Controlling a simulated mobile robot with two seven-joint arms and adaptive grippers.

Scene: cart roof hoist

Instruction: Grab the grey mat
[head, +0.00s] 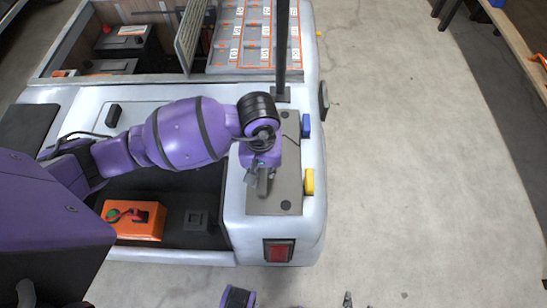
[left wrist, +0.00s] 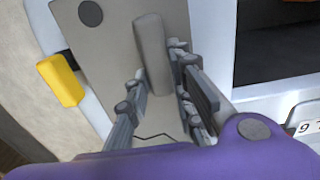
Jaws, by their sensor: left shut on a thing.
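The grey mat (head: 289,155) lies flat on the pale cart's corner, with dark round spots near its corners and a thin dark crack-like line. In the left wrist view the mat (left wrist: 105,45) has a raised grey ridge (left wrist: 150,45) standing up from it. My left gripper (head: 264,184) is over the mat's left side, pointing down. In the left wrist view its fingers (left wrist: 158,70) are on both sides of the ridge, shut on it. The arm and gripper hide part of the mat. Only small parts that may be my right gripper (head: 347,300) show at the bottom edge.
A dark post (head: 282,50) rises by the mat's far end. A blue block (head: 306,126) and a yellow block (head: 309,181) sit along its right edge. An orange box (head: 135,220) lies in the dark recess to the left. The floor to the right is clear.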

